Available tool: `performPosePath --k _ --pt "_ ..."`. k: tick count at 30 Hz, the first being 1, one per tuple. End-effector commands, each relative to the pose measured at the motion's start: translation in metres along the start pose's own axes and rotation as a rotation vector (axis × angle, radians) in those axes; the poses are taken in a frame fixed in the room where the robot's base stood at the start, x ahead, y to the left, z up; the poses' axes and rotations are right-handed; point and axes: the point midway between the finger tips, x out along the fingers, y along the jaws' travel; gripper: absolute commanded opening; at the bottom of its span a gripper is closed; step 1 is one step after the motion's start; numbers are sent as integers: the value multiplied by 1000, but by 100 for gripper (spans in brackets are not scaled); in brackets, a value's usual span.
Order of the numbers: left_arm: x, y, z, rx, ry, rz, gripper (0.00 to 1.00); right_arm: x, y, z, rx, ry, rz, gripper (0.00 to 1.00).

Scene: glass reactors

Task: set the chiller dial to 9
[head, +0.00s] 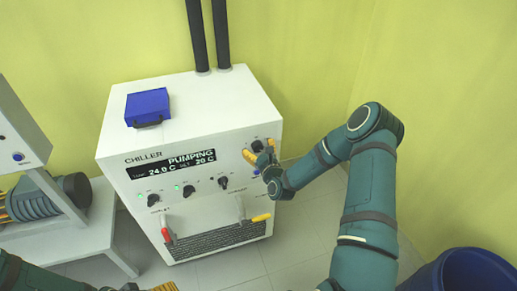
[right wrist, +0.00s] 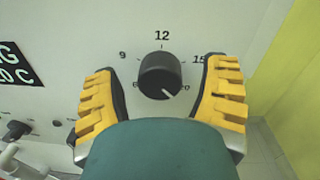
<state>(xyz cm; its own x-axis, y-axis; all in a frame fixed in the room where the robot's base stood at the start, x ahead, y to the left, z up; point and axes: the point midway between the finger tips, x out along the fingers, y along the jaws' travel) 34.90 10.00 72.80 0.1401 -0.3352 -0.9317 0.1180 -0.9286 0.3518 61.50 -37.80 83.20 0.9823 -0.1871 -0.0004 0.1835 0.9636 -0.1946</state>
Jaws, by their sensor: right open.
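The white chiller (head: 185,105) stands against the wall; its display (head: 170,164) reads PUMPING, with a set value of 20 C. The black round dial (right wrist: 160,75) is at the upper right of its front, also seen in the head view (head: 257,145). Marks 9, 12 and 15 show around it; lower marks are partly hidden. Its white pointer line points down and right, away from 9. My right gripper (right wrist: 161,100) is open, its yellow-padded fingers on either side of the dial, with visible gaps. My left gripper (head: 163,287) is barely in view at the bottom edge.
Several smaller knobs (head: 188,190) sit below the display. A red-handled valve (head: 167,235) and a yellow-handled valve (head: 260,217) stick out lower down. A blue case (head: 148,105) lies on top. A bench with a pump (head: 45,197) is at left, a blue bin (head: 465,270) at right.

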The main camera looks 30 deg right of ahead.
Motion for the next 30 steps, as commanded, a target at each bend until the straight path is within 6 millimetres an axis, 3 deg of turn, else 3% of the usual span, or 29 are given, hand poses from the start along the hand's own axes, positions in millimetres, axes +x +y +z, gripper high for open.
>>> performPosePath --k 3,4,9,10,20,30 --pt "0 0 0 0 0 0 87 0 0 0 0 0 0 74" --pt "0 0 0 0 0 0 87 0 0 0 0 0 0 68" --pt "0 0 0 0 0 0 87 0 0 0 0 0 0 8" --pt "0 0 0 0 0 0 87 0 0 0 0 0 0 5" --pt "2 -1 0 0 1 0 87 0 0 0 -33 0 0 4" --pt "15 -6 -1 1 7 0 87 0 0 0 -244 8 0 4"
